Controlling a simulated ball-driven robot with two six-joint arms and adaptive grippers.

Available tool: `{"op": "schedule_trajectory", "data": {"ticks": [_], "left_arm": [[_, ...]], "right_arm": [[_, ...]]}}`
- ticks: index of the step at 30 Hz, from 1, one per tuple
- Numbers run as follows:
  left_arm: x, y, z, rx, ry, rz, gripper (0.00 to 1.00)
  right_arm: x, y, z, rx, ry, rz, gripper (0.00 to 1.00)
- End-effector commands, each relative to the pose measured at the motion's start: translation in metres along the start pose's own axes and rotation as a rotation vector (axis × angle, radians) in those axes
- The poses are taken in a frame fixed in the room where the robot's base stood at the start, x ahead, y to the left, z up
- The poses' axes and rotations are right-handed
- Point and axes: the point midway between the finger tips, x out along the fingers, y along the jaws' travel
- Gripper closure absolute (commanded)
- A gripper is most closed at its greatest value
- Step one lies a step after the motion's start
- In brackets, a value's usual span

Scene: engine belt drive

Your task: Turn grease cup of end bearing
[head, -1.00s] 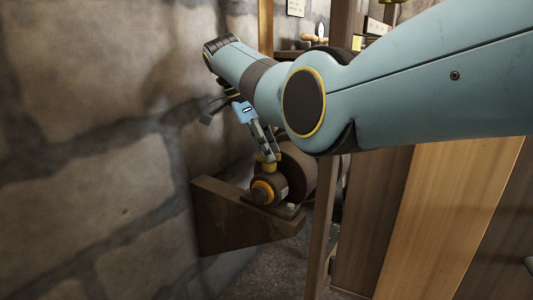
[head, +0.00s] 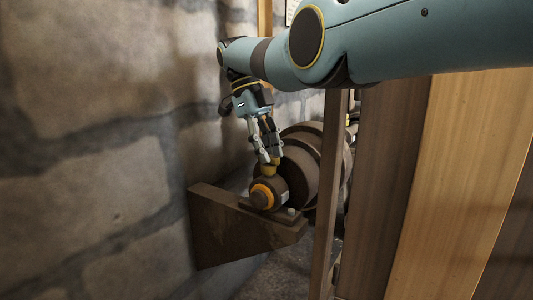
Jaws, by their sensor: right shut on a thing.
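The end bearing (head: 280,190) is a dark round housing with an orange ring around the shaft end. It sits on a brown wall bracket (head: 225,235). The small brass grease cup (head: 268,170) stands on top of the bearing. My right gripper (head: 270,161) reaches down from above, its fingers shut on the grease cup. The fingers cover the cup's upper part. My left gripper is not in view.
A rough stone wall (head: 90,180) is close on the left. A large dark drum (head: 308,165) lies behind the bearing. A wooden post (head: 328,215) and wooden panels (head: 450,190) stand on the right.

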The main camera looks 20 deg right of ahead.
Motion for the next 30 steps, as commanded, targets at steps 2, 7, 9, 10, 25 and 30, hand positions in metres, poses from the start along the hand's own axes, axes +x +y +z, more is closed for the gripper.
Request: {"op": "schedule_trajectory", "data": {"ticks": [2,7,9,10,25,30], "left_arm": [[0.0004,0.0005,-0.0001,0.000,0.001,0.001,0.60],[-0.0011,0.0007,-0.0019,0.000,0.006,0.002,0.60],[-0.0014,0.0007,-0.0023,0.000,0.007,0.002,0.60],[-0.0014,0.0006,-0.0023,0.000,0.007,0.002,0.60],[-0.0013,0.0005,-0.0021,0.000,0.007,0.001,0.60],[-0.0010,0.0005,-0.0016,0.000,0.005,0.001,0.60]], "right_arm": [[0.0088,0.0020,0.0001,0.007,0.015,0.015,1.00],[0.0084,0.0021,-0.0001,0.018,0.015,0.019,1.00],[0.0082,0.0022,-0.0001,0.018,0.015,0.019,1.00],[0.0082,0.0022,-0.0002,0.018,0.015,0.019,1.00],[0.0059,0.0016,-0.0001,0.018,0.011,0.016,0.62],[0.0037,0.0009,0.0000,0.019,0.007,0.013,0.62]]}}
